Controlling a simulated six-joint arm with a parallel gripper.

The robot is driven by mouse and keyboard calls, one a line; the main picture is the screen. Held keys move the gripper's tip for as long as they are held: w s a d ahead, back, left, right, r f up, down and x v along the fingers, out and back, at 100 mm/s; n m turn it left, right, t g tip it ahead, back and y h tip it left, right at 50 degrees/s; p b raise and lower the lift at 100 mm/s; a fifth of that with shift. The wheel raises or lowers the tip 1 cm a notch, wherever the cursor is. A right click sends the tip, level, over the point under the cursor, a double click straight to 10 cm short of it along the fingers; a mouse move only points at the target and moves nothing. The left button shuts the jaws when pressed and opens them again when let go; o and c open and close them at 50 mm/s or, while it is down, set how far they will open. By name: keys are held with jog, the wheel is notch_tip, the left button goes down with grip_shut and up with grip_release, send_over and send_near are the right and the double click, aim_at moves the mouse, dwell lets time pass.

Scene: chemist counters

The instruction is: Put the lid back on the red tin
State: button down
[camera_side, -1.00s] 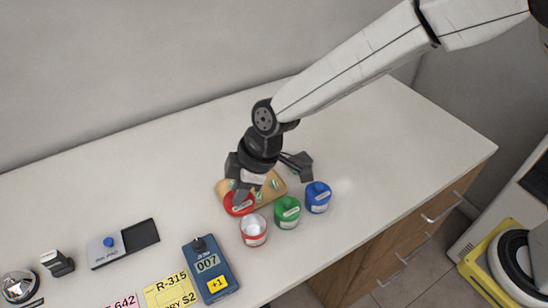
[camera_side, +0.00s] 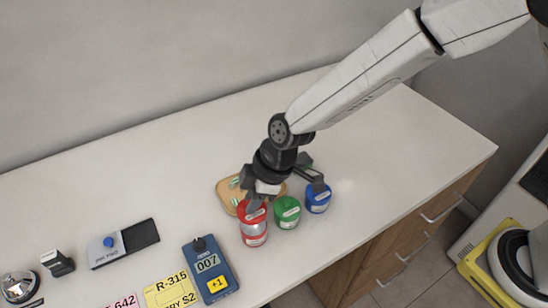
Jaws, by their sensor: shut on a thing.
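The red tin (camera_side: 254,234) stands on the counter near its front edge, left of the green tin. The red lid (camera_side: 250,213) is at the top of the red tin, held from above by my gripper (camera_side: 255,204). My gripper is shut on the lid; its fingers hide part of it. The tin's white opening is covered from view. I cannot tell whether the lid is fully seated or just above the rim.
A lidded green tin (camera_side: 287,213) and a lidded blue tin (camera_side: 317,198) stand close on the right. A wooden board (camera_side: 228,192) lies behind. A blue counter device (camera_side: 209,270) and yellow card (camera_side: 170,292) are to the left. The back left counter is clear.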

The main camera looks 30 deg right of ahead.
aim_at(255, 215)
jog(key=shift+f, duration=2.5)
jog(key=shift+f, duration=0.2)
dwell(0.4)
grip_release()
dwell(0.5)
jog(key=shift+r, duration=3.5)
jog(key=shift+c, duration=0.2)
